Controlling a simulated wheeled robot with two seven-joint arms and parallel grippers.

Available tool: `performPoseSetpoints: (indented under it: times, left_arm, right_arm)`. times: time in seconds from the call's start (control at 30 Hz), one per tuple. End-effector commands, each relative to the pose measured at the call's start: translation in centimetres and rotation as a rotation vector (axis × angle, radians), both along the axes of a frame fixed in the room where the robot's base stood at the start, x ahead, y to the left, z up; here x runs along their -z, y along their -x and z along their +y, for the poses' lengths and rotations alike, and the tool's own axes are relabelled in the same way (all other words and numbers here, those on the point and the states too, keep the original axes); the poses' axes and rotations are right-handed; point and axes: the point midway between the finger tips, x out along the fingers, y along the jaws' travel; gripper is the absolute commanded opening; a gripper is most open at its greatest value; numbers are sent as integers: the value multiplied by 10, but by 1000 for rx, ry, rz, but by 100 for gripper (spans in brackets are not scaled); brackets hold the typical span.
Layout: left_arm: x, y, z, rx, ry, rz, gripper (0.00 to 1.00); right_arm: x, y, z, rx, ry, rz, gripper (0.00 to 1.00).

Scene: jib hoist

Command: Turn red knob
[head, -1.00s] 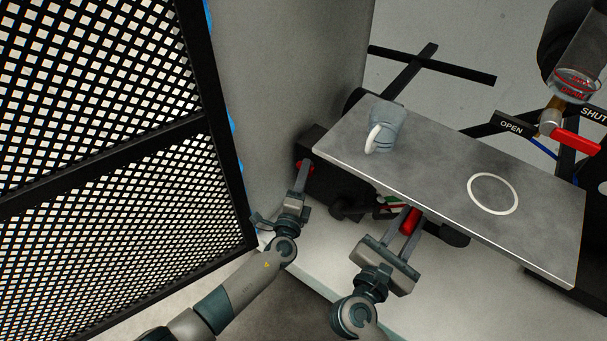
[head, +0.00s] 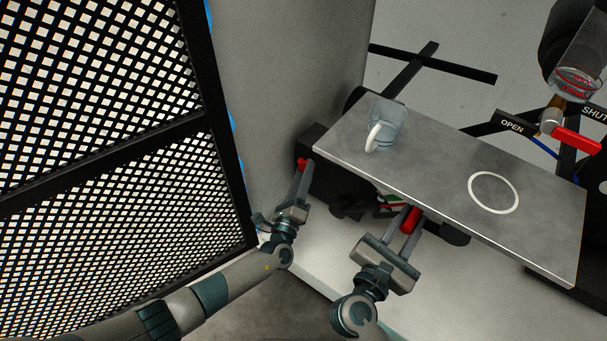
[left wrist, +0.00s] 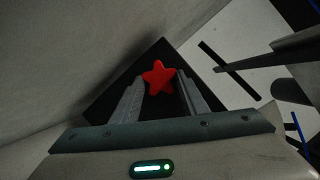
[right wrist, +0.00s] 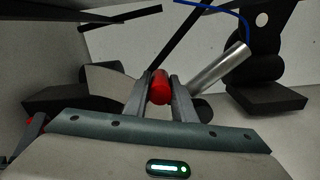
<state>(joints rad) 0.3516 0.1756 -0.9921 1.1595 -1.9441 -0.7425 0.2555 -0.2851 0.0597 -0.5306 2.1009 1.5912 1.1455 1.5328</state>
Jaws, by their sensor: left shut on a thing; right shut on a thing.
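The red star-shaped knob (left wrist: 159,78) sits on a dark box, between the fingertips of my left gripper (left wrist: 160,86) in the left wrist view. In the head view the knob (head: 301,163) shows as a small red patch at the end of my left gripper (head: 300,175), which is shut on it. My right gripper (head: 407,228) is shut on a red cylindrical handle (head: 411,219) below the table's front edge. The handle also shows between the fingers in the right wrist view (right wrist: 160,88). The fingers hide part of both things.
A grey table plate (head: 440,170) with a white ring mark (head: 493,192) juts out above both grippers. A blue-grey mug (head: 387,128) stands on it. A red valve lever (head: 576,140) is at the far right.

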Motion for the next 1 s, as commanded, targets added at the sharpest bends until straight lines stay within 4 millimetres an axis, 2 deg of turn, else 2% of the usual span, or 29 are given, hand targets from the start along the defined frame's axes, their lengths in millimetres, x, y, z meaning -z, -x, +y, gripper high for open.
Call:
performPoseSetpoints:
  times: [0.13, 0.17, 0.23, 0.67, 0.87, 1.0]
  left_arm:
    - [-1, -1, 0, 0, 2, -2, 18]
    - [-1, -1, 0, 0, 2, -2, 42]
    - [-1, -1, 0, 0, 2, -2, 59]
    - [2, 4, 1, 0, 1, 1, 59]
    - [6, 21, 7, 0, 2, 1, 59]
    - [11, 42, 13, 1, 1, 2, 59]
  right_arm:
    - [5, 1, 1, -2, -2, 11, 0]
    - [5, 1, 1, -2, -2, 11, 0]
    - [5, 1, 1, -2, -2, 11, 0]
    - [5, 1, 1, -2, -2, 11, 0]
    - [5, 1, 1, -2, -2, 11, 0]
    - [5, 1, 1, -2, -2, 11, 0]
